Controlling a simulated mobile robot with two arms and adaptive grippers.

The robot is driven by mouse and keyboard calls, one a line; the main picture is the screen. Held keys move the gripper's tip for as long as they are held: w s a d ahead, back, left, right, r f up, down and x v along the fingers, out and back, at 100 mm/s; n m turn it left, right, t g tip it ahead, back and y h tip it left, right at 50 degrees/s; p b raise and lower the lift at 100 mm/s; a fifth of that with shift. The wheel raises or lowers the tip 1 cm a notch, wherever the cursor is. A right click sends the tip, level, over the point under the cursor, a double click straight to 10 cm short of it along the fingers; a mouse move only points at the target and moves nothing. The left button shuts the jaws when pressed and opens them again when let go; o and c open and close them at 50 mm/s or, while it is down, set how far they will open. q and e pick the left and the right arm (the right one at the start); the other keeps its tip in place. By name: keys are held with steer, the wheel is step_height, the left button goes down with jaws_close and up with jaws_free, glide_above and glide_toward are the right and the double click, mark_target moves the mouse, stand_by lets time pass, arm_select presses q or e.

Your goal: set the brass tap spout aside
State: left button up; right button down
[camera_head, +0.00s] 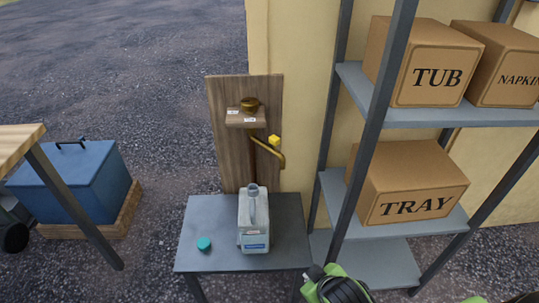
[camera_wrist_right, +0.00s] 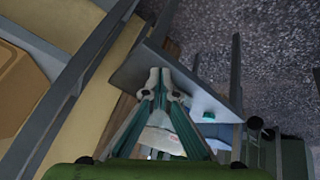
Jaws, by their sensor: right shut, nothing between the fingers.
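The brass tap spout (camera_head: 268,151) is a bent brass pipe on the upright wooden board (camera_head: 224,150), with a small yellow block (camera_head: 274,141) at its bend. It reaches out to the right, above and behind the clear jug (camera_head: 254,234). A round brass piece (camera_head: 249,103) sits over a small labelled wooden ledge. The jug stands upright on the grey table, and a teal cap (camera_head: 204,243) lies left of it. My right gripper (camera_wrist_right: 160,77) is shut and empty in the right wrist view. My left gripper is not in view.
The grey table (camera_head: 198,218) is mostly clear around the jug. A metal shelf (camera_head: 350,70) with TUB (camera_head: 437,85), NAPKIN and TRAY (camera_head: 410,195) boxes stands close on the right. A blue cooler (camera_head: 75,190) and a wooden table's edge are at the left.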

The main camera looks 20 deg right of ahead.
mark_target(269, 146)
steer(key=w+a+r+n+t+y+b, duration=0.1)
steer(key=w+a+r+n+t+y, duration=0.1)
steer(key=w+r+n+t, duration=0.7)
steer(key=w+a+r+n+t+y, duration=0.25)
steer(key=w+r+n, duration=0.25)
steer(key=w+r, duration=0.75)
steer(key=w+d, duration=0.1)
steer(key=w, duration=0.1)
steer(key=w+d+r, duration=0.1)
steer(key=w, duration=0.4)
steer(key=shift+w+d+r, duration=0.25)
steer(key=shift+w+d, duration=0.1)
steer(key=shift+d, duration=0.05)
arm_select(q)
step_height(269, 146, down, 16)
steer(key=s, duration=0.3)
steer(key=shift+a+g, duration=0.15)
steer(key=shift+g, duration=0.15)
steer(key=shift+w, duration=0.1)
